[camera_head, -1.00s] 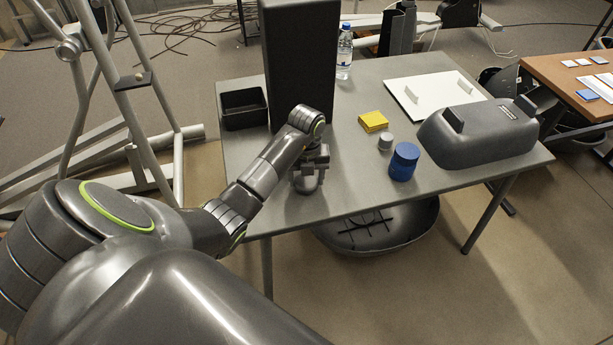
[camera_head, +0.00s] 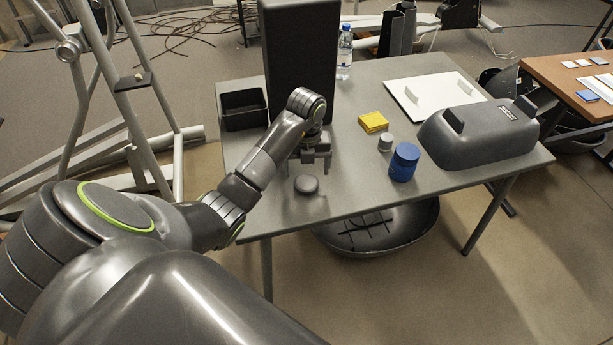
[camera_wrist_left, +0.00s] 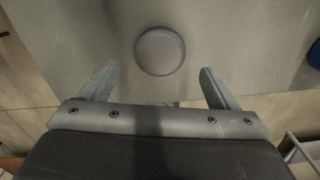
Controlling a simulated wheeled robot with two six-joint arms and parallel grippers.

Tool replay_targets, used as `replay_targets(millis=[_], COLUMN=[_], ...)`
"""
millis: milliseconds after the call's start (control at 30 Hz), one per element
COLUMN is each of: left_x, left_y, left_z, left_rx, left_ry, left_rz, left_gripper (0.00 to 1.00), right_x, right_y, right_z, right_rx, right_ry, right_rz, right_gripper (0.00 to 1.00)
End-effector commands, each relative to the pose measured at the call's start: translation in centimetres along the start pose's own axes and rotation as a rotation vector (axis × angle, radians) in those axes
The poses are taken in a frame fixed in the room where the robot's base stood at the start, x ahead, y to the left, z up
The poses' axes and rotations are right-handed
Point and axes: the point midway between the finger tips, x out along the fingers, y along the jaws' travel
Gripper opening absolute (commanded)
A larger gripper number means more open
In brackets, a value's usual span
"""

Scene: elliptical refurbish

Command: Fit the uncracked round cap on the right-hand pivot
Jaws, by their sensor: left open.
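A dark grey round cap (camera_head: 306,184) lies flat near the front left of the grey table. In the left wrist view the cap (camera_wrist_left: 160,51) has a smooth face with no crack that I can make out. My left gripper (camera_head: 309,163) is open and empty, above the table just behind the cap. In the left wrist view the cap is ahead of the two spread fingers (camera_wrist_left: 159,70), roughly centred and untouched. My right gripper is out of view. I cannot tell which part is the right-hand pivot.
A tall black box (camera_head: 298,60) stands behind my left gripper, beside a black open bin (camera_head: 243,122). To the right are yellow pads (camera_head: 373,122), a small grey cylinder (camera_head: 385,142), a blue jar (camera_head: 403,162) and a grey housing (camera_head: 480,140). An elliptical frame (camera_head: 160,110) stands left.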

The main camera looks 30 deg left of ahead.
Motion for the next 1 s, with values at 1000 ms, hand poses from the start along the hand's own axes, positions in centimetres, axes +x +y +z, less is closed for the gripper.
replay_targets(millis=[1000], left_x=[-7.6], left_y=[0.0], left_z=[0.0], left_rx=[0.000], left_ry=[0.001], left_rz=[0.000], left_gripper=[0.82], right_x=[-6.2], right_y=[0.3], right_z=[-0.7], right_rx=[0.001], right_ry=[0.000], right_rz=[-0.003], right_gripper=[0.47])
